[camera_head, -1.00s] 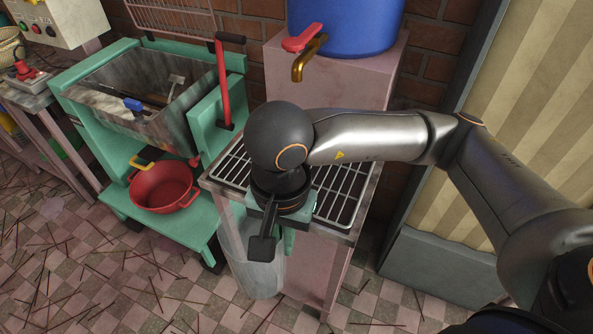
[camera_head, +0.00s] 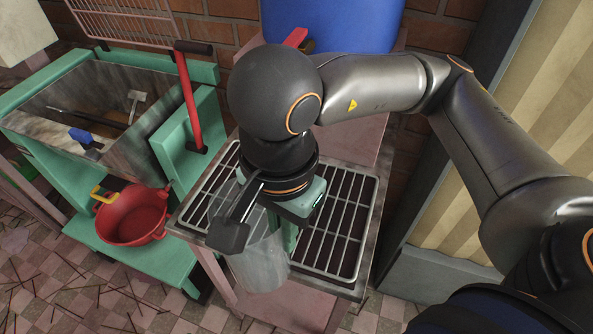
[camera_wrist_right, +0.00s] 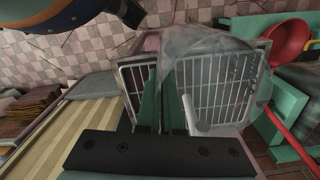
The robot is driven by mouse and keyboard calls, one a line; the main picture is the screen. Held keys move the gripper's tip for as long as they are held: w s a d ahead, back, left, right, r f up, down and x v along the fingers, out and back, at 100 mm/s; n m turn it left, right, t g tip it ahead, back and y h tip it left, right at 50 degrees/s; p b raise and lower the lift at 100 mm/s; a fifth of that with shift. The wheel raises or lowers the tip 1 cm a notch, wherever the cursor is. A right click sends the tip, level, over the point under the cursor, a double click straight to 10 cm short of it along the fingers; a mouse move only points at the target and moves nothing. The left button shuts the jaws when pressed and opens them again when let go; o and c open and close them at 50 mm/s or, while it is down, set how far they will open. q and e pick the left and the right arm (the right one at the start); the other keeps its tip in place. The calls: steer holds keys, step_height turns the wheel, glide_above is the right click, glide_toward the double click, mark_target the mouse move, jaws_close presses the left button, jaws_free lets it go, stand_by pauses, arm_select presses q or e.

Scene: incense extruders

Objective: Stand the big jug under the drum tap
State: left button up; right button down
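The big jug (camera_head: 258,264) is clear and see-through. It hangs upright from my right gripper (camera_head: 284,232), overlapping the front edge of the grated stand (camera_head: 345,222) in the head view. The wrist view shows the jug (camera_wrist_right: 212,60) beside the green fingers (camera_wrist_right: 162,88), which are shut on its handle; the exact grip is partly hidden. The blue drum (camera_head: 335,22) stands behind my right arm. The tap's red lever (camera_head: 295,38) shows above the arm; its spout is hidden. My left gripper is out of view.
The grate is otherwise bare. Left of it are a green bench (camera_head: 105,238) with a metal trough, a red pot (camera_head: 132,216) on the lower shelf and an upright red lever (camera_head: 186,100). A striped panel (camera_head: 510,130) stands at the right.

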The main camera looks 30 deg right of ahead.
steer(key=w+d+f+p, duration=0.1)
steer(key=w+d+f, duration=0.2)
steer(key=w+d, duration=0.8)
steer(key=shift+d+f, duration=0.3)
steer(key=shift+d, duration=0.5)
steer(key=c, duration=1.5)
jaws_free()
steer(key=shift+f, duration=0.2)
steer(key=o, duration=0.4)
steer(key=shift+r, duration=0.1)
step_height(320, 180, up, 12)
steer(key=shift+r+p, duration=0.15)
steer(key=shift+p, duration=0.6)
